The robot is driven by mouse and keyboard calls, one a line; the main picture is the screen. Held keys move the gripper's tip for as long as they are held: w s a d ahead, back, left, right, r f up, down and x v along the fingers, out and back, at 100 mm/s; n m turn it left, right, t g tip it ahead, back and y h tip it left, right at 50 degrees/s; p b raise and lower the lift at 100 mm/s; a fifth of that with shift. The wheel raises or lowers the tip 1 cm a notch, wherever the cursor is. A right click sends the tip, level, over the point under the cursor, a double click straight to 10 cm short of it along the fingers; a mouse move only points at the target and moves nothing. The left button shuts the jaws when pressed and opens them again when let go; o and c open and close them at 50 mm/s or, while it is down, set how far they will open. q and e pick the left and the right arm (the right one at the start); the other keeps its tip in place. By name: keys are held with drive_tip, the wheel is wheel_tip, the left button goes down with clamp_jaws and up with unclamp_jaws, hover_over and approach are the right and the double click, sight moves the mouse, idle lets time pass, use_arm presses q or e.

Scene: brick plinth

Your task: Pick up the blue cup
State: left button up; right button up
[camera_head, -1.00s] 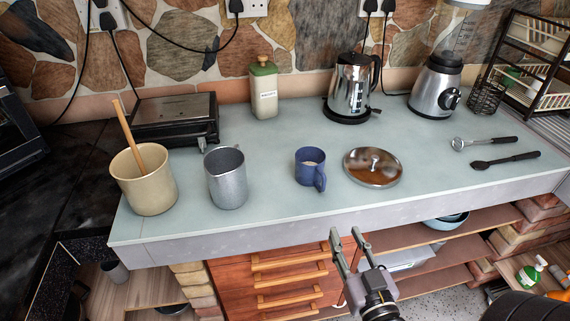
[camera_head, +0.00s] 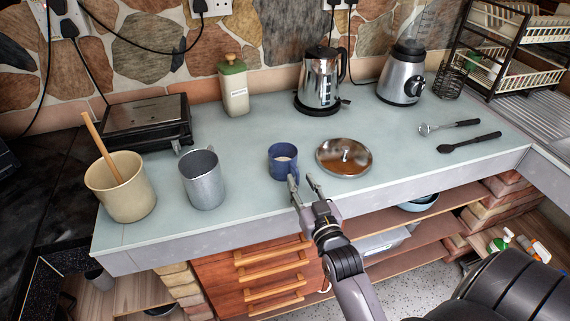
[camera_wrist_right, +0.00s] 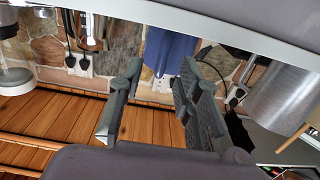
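The blue cup (camera_head: 281,163) stands upright on the pale counter (camera_head: 240,150), between the grey metal mug and a steel lid. In the right wrist view the blue cup (camera_wrist_right: 170,50) shows beyond and between the fingers, partly cut by a pale band at the top. My right gripper (camera_head: 301,179) is open and empty at the counter's front edge, just in front of the cup. Its left fingertip overlaps the cup's lower right side in the head view, so I cannot tell whether they touch. In the right wrist view the two fingers (camera_wrist_right: 155,90) are apart. My left gripper is not in view.
The grey metal mug (camera_head: 203,180) and a beige pot with a wooden spoon (camera_head: 122,190) stand left of the cup. The steel lid (camera_head: 344,158) lies close on its right. A kettle (camera_head: 321,82) and a canister (camera_head: 233,90) stand behind. Counter behind the cup is clear.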

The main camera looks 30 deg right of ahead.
sight(298, 177)
drive_tip(key=x, duration=0.3)
drive_tip(key=shift+w+r, duration=0.1)
drive_tip(key=shift+w, duration=0.3)
drive_tip(key=shift+s, duration=0.1)
drive_tip(key=shift+c, duration=0.6)
clamp_jaws()
drive_tip(key=shift+r, duration=0.1)
